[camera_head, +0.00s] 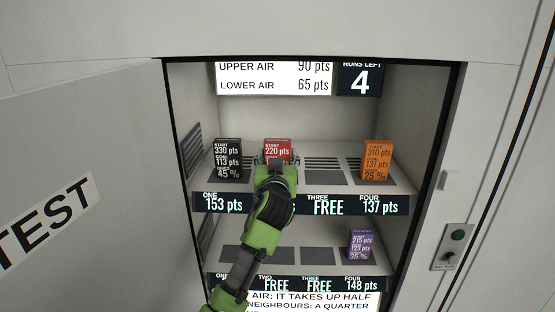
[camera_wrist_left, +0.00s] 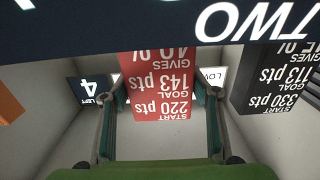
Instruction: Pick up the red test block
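The red test block (camera_head: 278,149) stands upright on the upper shelf of the open cabinet, in the second place from the left. It reads start 220 pts. My left gripper (camera_head: 276,162) is in front of it, fingers pointing into the cabinet. In the left wrist view, which is upside down, the red block (camera_wrist_left: 160,88) is between the two fingers, one on each side. The fingers look spread, with their tips close to its sides; whether they touch is unclear. The gripper hides the block's lower front and the second place label. My right gripper is not in view.
A black block (camera_head: 228,158) stands left of the red one and an orange block (camera_head: 376,160) at the far right. A purple block (camera_head: 361,244) is on the lower shelf. The open door (camera_head: 90,190) fills the left side. The upper shelf's third place is empty.

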